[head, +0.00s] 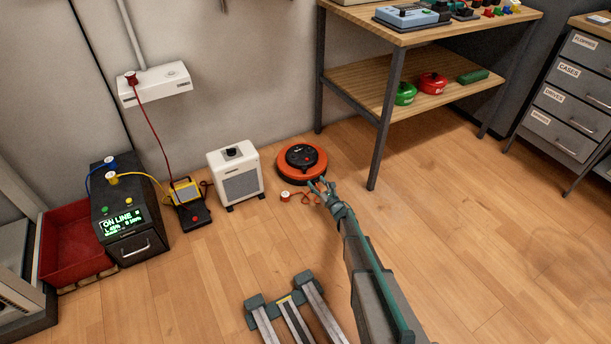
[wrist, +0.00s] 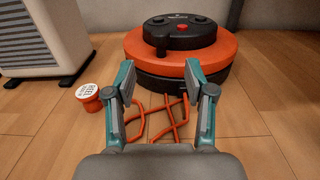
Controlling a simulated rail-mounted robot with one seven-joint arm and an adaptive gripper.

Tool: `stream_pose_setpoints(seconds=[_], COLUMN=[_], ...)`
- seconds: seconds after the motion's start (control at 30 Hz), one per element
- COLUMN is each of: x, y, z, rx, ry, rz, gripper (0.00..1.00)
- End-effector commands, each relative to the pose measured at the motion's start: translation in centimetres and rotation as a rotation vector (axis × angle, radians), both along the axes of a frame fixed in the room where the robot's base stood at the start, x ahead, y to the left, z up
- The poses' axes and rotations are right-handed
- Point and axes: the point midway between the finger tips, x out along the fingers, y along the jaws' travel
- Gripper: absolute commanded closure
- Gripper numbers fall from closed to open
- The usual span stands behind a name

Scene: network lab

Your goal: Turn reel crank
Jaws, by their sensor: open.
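An orange cable reel (head: 314,171) with a black hub lies flat on the wooden floor near the wall. In the wrist view the reel (wrist: 215,52) is straight ahead. A black upright knob (wrist: 159,38), apparently the crank handle, stands on the left of the black hub (wrist: 181,32). My gripper (head: 321,184) is at the front edge of the reel, and in the wrist view my gripper (wrist: 164,82) is open and empty, low in front of the reel. An orange cord (wrist: 160,122) lies on the floor between and below the fingers. A red plug (wrist: 89,97) with a white face lies left of the fingers.
A white heater (head: 235,172) stands left of the reel. A wooden shelf table (head: 390,83) with metal legs stands at the right, its near leg (head: 384,140) close to the reel. A yellow-and-black device (head: 188,198) sits further left. The floor at the right is clear.

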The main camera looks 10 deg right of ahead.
Motion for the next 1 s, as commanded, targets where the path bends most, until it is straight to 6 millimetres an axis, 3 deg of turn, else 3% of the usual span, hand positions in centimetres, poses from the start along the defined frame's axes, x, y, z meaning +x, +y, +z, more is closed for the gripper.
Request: stream_pose_setpoints(seconds=[0.5, 0.7, 1.0], x=[7.8, 9.0, 9.1], y=[2.9, 3.3, 3.4], z=[-0.3, -0.1, 0.0], rx=[0.0, 0.0, -0.001], ry=[0.001, 0.001, 0.002], rz=[-0.002, -0.002, -0.003], gripper=[0.46, 0.46, 0.46])
